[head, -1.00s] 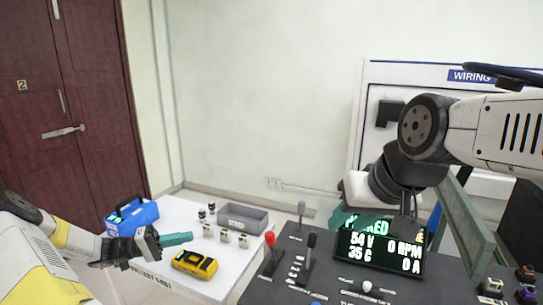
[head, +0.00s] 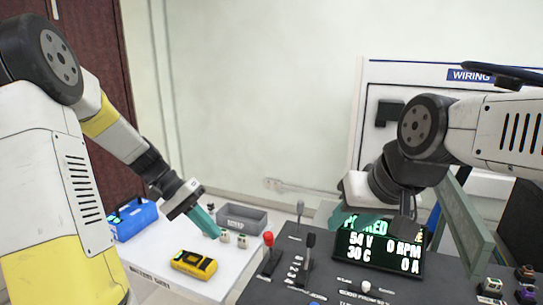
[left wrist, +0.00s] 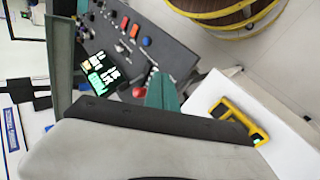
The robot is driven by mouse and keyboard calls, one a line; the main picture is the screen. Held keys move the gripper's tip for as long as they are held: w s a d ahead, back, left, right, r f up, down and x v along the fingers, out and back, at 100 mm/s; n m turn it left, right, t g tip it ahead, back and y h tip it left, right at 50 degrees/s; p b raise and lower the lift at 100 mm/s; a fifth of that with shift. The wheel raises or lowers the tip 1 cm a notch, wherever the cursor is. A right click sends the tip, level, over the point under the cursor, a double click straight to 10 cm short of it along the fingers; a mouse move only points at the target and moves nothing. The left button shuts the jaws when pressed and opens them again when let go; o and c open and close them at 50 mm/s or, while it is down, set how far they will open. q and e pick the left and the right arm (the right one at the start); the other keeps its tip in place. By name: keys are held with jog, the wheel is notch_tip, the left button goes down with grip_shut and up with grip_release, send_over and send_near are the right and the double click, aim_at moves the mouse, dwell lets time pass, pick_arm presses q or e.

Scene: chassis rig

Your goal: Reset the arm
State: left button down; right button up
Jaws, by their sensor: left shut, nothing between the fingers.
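My left gripper (head: 205,222) has teal fingers that are shut with nothing between them.
The dark console (head: 330,270) carries a red-knobbed lever (head: 269,239), a black lever (head: 311,240) and a lit display (head: 378,250). On the white table are a yellow meter (head: 194,263), a blue case (head: 132,218) and a grey bin (head: 243,216).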

pick_arm(q)
jog(key=s+d+r+t+y, duration=0.1)
jog(key=s+r+t+y, duration=0.4)
jog(key=s+r, duration=0.7)
jog(key=shift+s+n+t+y, duration=0.4)
jog(key=shift+s+t, duration=0.5)
jog(key=shift+t, duration=0.4)
jog(key=shift+d, duration=0.1)
